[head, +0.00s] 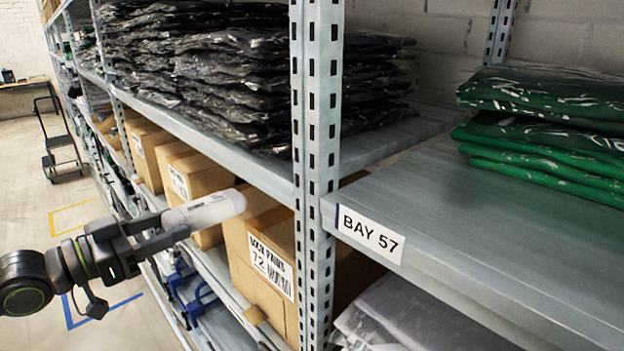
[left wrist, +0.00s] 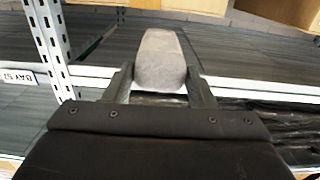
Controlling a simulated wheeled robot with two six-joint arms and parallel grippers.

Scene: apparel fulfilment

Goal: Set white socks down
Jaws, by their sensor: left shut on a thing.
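The white socks (head: 208,210) are a pale, rounded roll held out in front of the shelving in the head view. My left gripper (head: 178,226) comes in from the left and is shut on one end of the roll, and the other end sticks out past the fingers toward the cardboard boxes. In the left wrist view the socks (left wrist: 160,58) sit between the two fingers of the gripper (left wrist: 160,84) and point away from it. I cannot tell whether the roll touches anything else. My right gripper is not in view.
A carton labelled SOCK PAIRS 72 (head: 268,262) and other cartons (head: 188,180) stand on the shelf behind the socks. A perforated upright (head: 318,150) stands to the right. The BAY 57 shelf (head: 450,205) has bare room before green bagged garments (head: 545,130). Black bagged garments (head: 230,70) fill the upper-left shelf.

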